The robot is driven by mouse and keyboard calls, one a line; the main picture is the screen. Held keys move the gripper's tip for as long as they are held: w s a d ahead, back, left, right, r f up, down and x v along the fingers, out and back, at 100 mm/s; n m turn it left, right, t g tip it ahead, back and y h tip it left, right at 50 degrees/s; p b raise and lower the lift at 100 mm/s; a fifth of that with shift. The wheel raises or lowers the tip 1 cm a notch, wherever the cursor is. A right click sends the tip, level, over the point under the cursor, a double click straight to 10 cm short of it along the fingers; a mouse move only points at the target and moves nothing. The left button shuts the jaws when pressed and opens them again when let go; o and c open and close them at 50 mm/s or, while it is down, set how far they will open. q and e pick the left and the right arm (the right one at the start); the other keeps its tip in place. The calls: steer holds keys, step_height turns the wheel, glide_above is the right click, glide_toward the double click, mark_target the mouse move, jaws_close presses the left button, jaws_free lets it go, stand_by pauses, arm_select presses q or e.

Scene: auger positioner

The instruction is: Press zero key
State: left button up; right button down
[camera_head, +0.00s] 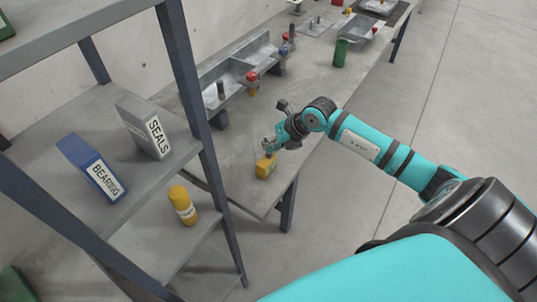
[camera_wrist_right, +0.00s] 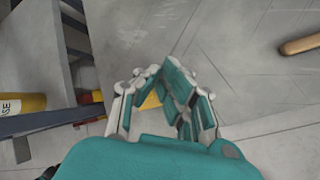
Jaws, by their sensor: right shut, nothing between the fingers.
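A small yellow box-like device (camera_head: 264,168) sits near the front end of the grey workbench. My right gripper (camera_head: 268,149) is just above it, fingers pointing down, shut with nothing held. I cannot tell whether the fingertips touch the device. No zero key can be made out; the top of the device is small and partly covered by the fingers. In the right wrist view my gripper (camera_wrist_right: 160,72) has its fingers drawn together, with a patch of yellow (camera_wrist_right: 151,101) behind them, mostly hidden. My left gripper is in neither view.
A shelf rack at left holds a blue BEARING box (camera_head: 92,167), a grey SEALS box (camera_head: 144,127) and, lower, a yellow cylinder (camera_head: 182,204). Grey trays (camera_head: 223,84) and a green cylinder (camera_head: 340,53) stand further along the workbench (camera_head: 305,88). The floor at right is clear.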

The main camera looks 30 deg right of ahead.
steer(key=shift+f+b, duration=0.45)
steer(key=shift+f, duration=0.2)
stand_by(0.8)
steer(key=shift+r+p, duration=0.75)
steer(key=shift+r, duration=0.35)
step_height(320, 180, up, 6)
steer(key=p, duration=0.4)
steer(key=shift+a+f, duration=0.1)
